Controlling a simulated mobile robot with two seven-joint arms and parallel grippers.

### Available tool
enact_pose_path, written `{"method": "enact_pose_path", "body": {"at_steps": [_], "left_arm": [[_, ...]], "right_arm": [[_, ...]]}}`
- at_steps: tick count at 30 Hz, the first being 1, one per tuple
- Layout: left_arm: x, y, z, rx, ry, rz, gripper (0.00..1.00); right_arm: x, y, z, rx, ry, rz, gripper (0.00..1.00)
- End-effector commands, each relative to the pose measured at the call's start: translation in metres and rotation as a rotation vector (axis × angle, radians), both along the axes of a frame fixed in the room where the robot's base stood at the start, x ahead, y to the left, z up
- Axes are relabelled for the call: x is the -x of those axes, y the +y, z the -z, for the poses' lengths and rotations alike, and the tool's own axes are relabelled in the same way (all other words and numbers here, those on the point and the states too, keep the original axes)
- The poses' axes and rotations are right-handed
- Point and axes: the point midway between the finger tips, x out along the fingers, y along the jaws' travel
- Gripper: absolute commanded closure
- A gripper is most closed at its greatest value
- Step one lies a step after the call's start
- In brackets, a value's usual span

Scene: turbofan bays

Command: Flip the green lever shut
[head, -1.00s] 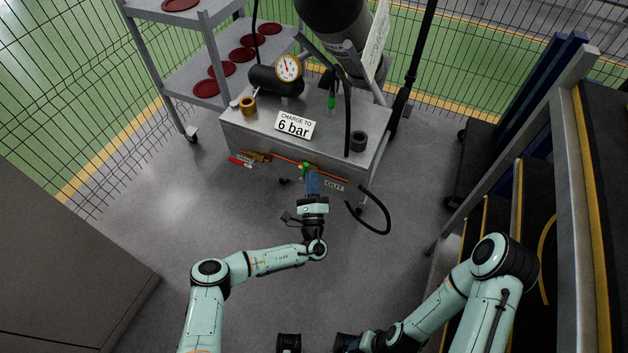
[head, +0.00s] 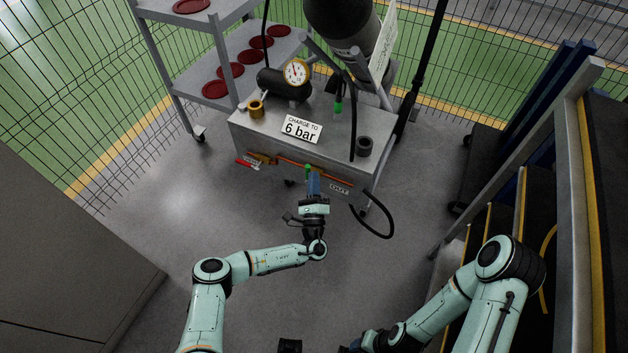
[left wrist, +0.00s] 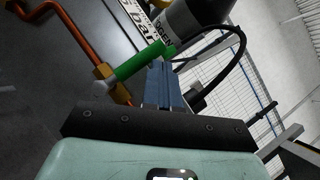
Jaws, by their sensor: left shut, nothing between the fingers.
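The green lever (head: 307,168) is on the front of the grey cart, at the orange pipe. In the left wrist view the green lever (left wrist: 142,62) slants up to the right from a brass valve body (left wrist: 104,73). My left gripper (head: 314,175) is at the lever, and its blue fingers partly hide the valve area in the head view. The fingers (left wrist: 158,66) are shut and empty, close beside the lever; I cannot tell whether they touch it. My right arm (head: 455,305) comes in at the lower right, with its gripper fingers out of frame.
The cart top (head: 265,130) carries a gauge (head: 296,72) and a "6 bar" sign (head: 301,129). A red handle (head: 247,164) sits left on the cart front. A black hose (head: 385,233) loops at the right. A shelf rack (head: 205,75) stands behind left. The floor in front is clear.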

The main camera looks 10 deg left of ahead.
Motion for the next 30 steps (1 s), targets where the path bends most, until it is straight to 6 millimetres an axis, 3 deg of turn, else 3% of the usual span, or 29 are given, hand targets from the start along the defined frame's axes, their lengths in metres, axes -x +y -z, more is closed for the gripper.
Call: {"method": "enact_pose_path", "body": {"at_steps": [8,21,30], "left_arm": [[0.017,-0.002,0.009,0.0,0.002,0.001,1.0],[0.102,-0.014,0.044,0.003,0.003,0.0,1.0],[0.123,-0.017,0.051,0.0,-0.001,-0.001,1.0]], "right_arm": [[0.001,0.0,0.002,0.0,0.001,0.0,0.45],[0.005,0.0,0.011,0.0,0.006,0.0,0.45],[0.006,0.0,0.013,0.0,0.007,0.0,0.45]]}}
